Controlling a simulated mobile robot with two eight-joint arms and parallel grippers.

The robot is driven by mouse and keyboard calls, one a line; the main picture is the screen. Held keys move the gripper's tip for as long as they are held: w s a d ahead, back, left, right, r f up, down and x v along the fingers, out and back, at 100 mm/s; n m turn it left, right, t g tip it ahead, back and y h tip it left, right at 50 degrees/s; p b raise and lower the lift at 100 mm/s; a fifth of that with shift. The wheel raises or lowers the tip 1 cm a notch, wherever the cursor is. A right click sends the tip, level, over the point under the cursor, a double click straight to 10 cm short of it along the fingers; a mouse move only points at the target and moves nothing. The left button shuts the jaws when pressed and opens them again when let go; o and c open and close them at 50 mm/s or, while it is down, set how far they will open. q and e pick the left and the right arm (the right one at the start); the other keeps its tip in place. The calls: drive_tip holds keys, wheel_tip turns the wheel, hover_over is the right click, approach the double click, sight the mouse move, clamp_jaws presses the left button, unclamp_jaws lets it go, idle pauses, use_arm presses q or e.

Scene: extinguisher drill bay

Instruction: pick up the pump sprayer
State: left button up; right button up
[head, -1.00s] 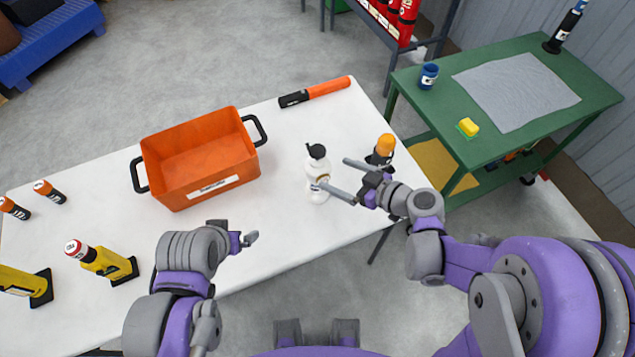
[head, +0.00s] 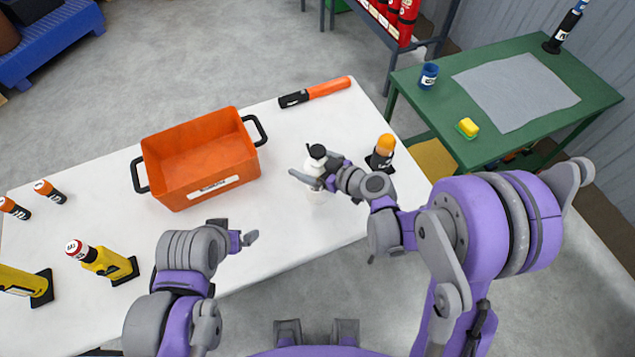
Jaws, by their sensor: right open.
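The pump sprayer (head: 315,194), a white bottle with a black pump top, stands upright on the white table (head: 262,225), right of the orange crate. My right gripper (head: 318,172) is open at the sprayer's upper part, just below the black top. One finger crosses in front of the bottle and the other shows behind it on the right. I cannot tell whether they touch it. My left gripper (head: 246,238) is over the table's front edge, apart from the sprayer. Its jaw opening is hard to see.
The orange crate (head: 203,190) stands left of the sprayer. An orange-topped bottle (head: 384,158) stands close to its right, beside my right wrist. An orange stick (head: 325,89) lies behind. Yellow bottles (head: 105,262) stand front left. A green cart (head: 500,140) is at right.

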clamp_jaws()
idle(0.4)
